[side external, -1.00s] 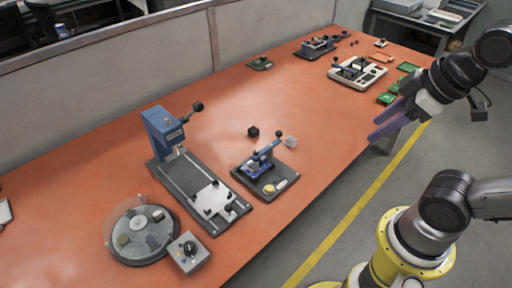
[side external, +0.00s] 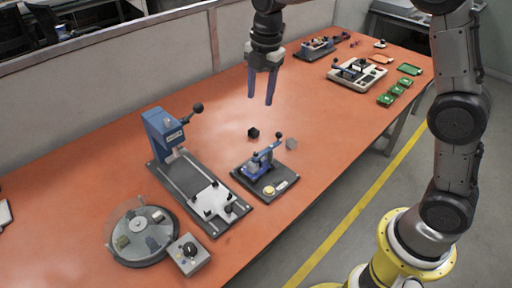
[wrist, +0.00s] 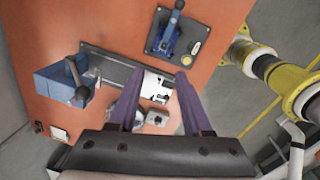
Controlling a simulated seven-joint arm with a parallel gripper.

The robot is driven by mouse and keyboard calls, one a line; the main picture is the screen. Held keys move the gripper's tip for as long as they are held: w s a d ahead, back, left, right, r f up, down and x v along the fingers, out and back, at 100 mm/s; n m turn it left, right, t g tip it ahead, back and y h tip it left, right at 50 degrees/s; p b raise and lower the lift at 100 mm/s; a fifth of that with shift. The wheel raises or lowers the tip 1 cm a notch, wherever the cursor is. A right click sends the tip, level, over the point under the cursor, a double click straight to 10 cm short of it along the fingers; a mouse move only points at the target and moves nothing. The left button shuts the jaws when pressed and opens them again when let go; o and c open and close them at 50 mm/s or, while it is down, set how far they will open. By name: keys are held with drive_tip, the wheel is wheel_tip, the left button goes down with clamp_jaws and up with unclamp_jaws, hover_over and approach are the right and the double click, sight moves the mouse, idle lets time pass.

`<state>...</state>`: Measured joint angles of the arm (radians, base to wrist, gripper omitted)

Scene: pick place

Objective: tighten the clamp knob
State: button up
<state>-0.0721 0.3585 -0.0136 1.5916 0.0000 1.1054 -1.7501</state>
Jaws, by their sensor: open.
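The same blue clamp (wrist: 170,35) shows at the top of the wrist view. I cannot tell which part is the clamp knob named in the task. My gripper (side external: 260,100) hangs above the table behind this fixture, fingers pointing down, open and empty, touching nothing. Its two purple fingers also show in the wrist view (wrist: 160,80).
A blue press (side external: 163,132) with a ball-ended lever stands to the left. A round turntable (side external: 128,252) and a grey dial box (side external: 187,256) are at front left. More fixtures and green boards stand farther back.

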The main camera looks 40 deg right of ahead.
drive_tip(key=g, duration=0.1)
hover_over(256, 152)
wheel_tip(256, 152, down, 5)
wheel_tip(256, 152, down, 14)
drive_tip(key=shift+s+r, duration=0.1)
idle(0.3)
clamp_jaws()
